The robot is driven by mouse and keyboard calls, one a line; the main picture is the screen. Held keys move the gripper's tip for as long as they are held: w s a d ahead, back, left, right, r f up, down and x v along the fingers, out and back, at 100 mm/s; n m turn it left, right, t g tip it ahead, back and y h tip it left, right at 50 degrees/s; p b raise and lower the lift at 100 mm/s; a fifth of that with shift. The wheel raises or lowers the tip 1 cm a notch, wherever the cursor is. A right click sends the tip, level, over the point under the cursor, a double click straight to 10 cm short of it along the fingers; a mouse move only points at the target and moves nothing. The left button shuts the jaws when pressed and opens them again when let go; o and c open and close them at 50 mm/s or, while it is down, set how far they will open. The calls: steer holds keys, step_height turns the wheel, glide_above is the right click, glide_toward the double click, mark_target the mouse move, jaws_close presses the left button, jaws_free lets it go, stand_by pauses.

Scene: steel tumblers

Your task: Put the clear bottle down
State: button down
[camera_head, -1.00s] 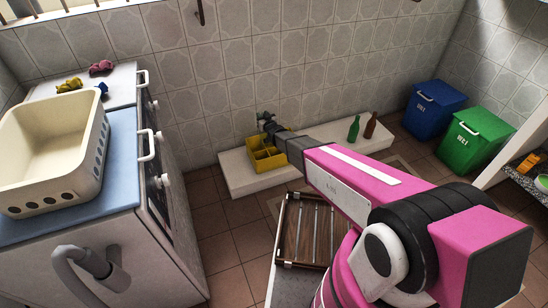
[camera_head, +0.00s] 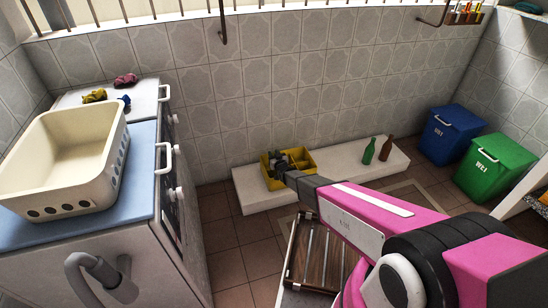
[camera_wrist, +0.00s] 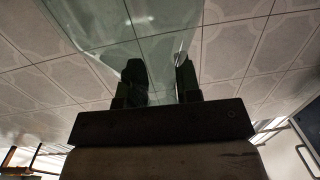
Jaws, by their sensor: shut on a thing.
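My gripper (camera_wrist: 160,72) is shut on the clear bottle (camera_wrist: 155,30), which shows as a see-through greenish shape between the dark fingers in the wrist view. In the head view my gripper (camera_head: 277,163) is small and reaches over the left part of a yellow divided crate (camera_head: 271,184). The bottle is too small and clear to make out there, so I cannot tell whether it touches the crate or which compartment it is at.
The crate stands on a low white ledge (camera_head: 340,160) along the tiled wall. A green bottle (camera_head: 369,152) and a brown bottle (camera_head: 386,150) stand on its right part. Blue (camera_head: 449,137) and green (camera_head: 493,172) bins stand farther right. A beige basket (camera_head: 70,160) is at left.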

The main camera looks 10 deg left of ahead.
steer(key=shift+f, duration=1.2)
steer(key=c, duration=0.8)
jaws_free()
steer(key=shift+r, duration=0.15)
